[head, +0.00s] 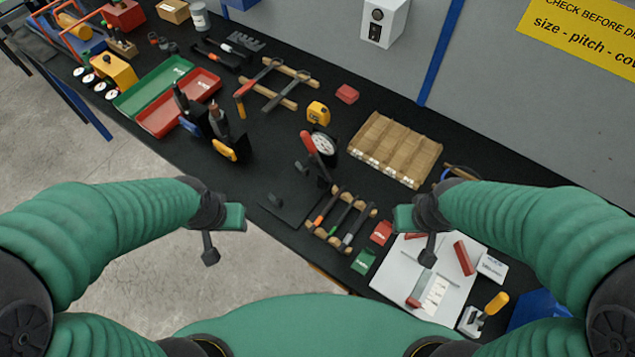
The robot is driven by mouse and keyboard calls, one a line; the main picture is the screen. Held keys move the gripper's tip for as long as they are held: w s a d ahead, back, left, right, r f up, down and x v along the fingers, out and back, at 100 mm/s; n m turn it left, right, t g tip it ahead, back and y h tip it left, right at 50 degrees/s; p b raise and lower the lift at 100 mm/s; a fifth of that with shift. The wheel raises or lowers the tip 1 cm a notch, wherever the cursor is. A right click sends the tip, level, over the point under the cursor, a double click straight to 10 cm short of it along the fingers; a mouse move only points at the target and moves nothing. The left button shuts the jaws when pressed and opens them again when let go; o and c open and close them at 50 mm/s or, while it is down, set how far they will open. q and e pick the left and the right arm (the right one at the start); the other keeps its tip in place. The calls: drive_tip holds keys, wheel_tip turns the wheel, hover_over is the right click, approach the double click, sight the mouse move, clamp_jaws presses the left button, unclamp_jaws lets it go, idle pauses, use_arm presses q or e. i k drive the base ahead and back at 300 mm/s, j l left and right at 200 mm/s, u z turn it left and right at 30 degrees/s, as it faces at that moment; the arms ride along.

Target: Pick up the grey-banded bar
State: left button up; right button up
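A small wooden rack (365,208) on the black bench holds several thin dark bars side by side. One bar has an orange band, one a green band. The rightmost bar (356,226) looks grey at its near end, but the band is too small to be sure. My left gripper (222,234) is open and empty, left of the rack and beyond the bench's front edge. My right gripper (416,234) is open and empty, to the right of the rack, above the white board. Neither gripper touches a bar.
A red-handled clamp with a dial (318,146) stands just behind the rack. A red block (381,232) and a green block (363,261) lie to its right. The white board (400,285) carries red pieces. A cardboard tray (395,150) lies behind. A grey wall bounds the bench.

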sight(356, 228)
drive_tip(key=i+j+z, duration=0.15)
drive_tip(key=j+z, duration=0.2)
drive_tip(key=j, duration=0.35)
drive_tip(key=j+z, duration=0.35)
drive_tip(key=j, duration=0.35)
drive_tip(key=i, duration=0.05)
